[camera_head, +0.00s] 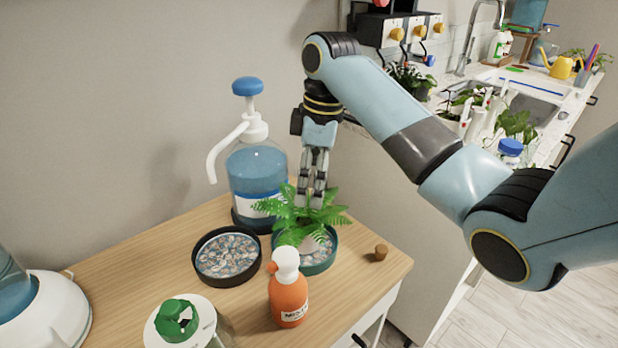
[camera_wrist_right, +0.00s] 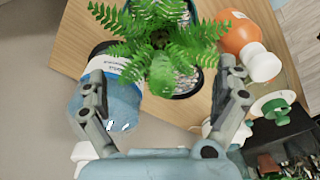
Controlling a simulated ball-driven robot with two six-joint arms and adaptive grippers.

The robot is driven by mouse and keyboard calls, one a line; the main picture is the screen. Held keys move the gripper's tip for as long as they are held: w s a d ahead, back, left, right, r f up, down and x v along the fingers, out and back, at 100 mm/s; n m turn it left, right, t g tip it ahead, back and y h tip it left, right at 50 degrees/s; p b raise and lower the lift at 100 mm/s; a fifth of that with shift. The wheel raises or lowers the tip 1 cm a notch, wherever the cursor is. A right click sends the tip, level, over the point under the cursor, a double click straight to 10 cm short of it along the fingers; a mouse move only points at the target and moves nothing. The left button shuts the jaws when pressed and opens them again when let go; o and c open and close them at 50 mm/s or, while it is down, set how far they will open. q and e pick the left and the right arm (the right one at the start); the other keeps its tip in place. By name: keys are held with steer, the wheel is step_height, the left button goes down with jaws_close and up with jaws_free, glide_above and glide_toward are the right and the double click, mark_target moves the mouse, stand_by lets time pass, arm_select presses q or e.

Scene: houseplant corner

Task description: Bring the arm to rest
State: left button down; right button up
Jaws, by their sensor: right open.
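My right arm comes in from the right in the head view. My right gripper (camera_head: 313,192) points down behind and just above a green fern (camera_head: 305,212) in a pot on a pebble-filled dark green saucer (camera_head: 322,262). In the right wrist view the right gripper (camera_wrist_right: 165,98) is open, its fingers wide apart. The fern (camera_wrist_right: 160,40) shows ahead of and between the fingers, not gripped. Whether the fingers touch any leaves I cannot tell. My left gripper is in neither view.
A blue pump bottle (camera_head: 257,170) stands close left of the gripper. A black pebble saucer (camera_head: 227,257), an orange mister (camera_head: 288,290), a green-topped container (camera_head: 178,320) and a small cork (camera_head: 381,252) share the wooden cabinet top (camera_head: 130,262). A sink counter (camera_head: 560,110) lies behind the arm.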

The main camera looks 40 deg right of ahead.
steer(key=s+a+f+m+t+h, duration=0.15)
steer(key=s+m, duration=0.25)
steer(key=s, duration=0.9)
steer(key=s+a+m+t, duration=0.1)
steer(key=s+a+m, duration=0.25)
steer(key=s, duration=0.85)
steer(key=s+d+f+m+g+b, duration=0.1)
steer(key=s+d+f+b, duration=0.1)
steer(key=f, duration=1.5)
steer(key=s+d+f+m+b, duration=0.1)
steer(key=s+f+b, duration=0.15)
steer(key=f, duration=1.35)
steer(key=s+d+f+g+b, duration=0.1)
steer(key=s+f+b, duration=0.2)
steer(key=s+f, duration=1.3)
steer(key=shift+f+b, duration=0.35)
steer(key=shift+f, duration=0.35)
steer(key=shift+g, duration=0.25)
